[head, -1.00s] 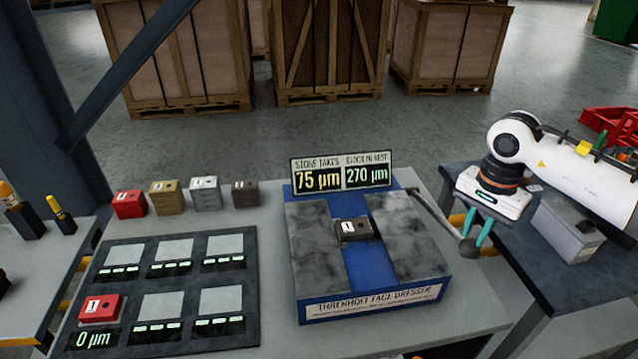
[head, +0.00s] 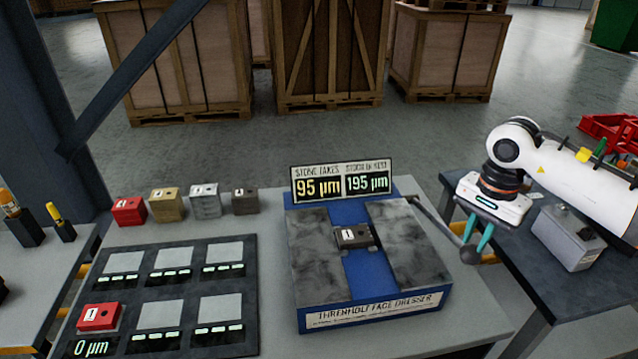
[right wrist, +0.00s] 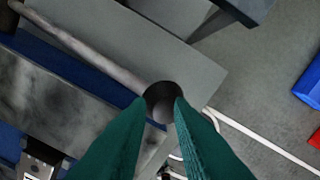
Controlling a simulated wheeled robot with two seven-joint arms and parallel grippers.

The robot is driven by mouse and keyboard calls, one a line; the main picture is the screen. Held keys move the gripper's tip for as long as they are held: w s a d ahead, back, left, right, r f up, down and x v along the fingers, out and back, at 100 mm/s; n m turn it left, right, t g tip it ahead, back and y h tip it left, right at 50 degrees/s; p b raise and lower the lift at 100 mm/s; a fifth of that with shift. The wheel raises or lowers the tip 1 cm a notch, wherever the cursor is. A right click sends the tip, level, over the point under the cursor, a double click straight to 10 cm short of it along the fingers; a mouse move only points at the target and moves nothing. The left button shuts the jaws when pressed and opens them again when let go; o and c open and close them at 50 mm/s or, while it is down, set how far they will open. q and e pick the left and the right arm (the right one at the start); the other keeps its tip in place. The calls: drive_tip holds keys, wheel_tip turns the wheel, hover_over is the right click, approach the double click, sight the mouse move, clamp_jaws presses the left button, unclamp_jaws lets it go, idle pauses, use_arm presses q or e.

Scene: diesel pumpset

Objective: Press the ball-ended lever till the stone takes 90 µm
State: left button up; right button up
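The blue face dresser (head: 362,285) stands on the bench with a dark block (head: 352,237) in its middle channel between two grey mottled slabs. Its sign shows "stone takes" 95 µm (head: 318,187) and a second reading of 195 µm (head: 367,182). The ball-ended lever (head: 435,221) slopes down from the dresser's right side to its dark ball (head: 469,253). My right gripper (head: 480,246) has its teal fingers on both sides of the ball, which also shows between the fingertips in the right wrist view (right wrist: 162,99). My left gripper is out of view.
Several numbered blocks, one red (head: 129,210), stand in a row behind a dark tray (head: 190,283) of pads. Another red block (head: 99,316) sits on a tray pad marked 0 µm. A grey box (head: 565,240) stands on the right table under my right arm.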

drive_tip(key=w+r+p, duration=0.3)
drive_tip(key=r+p, duration=0.4)
drive_tip(key=r, duration=0.5)
drive_tip(key=shift+a+p, duration=0.15)
drive_tip(key=shift+p, duration=0.25)
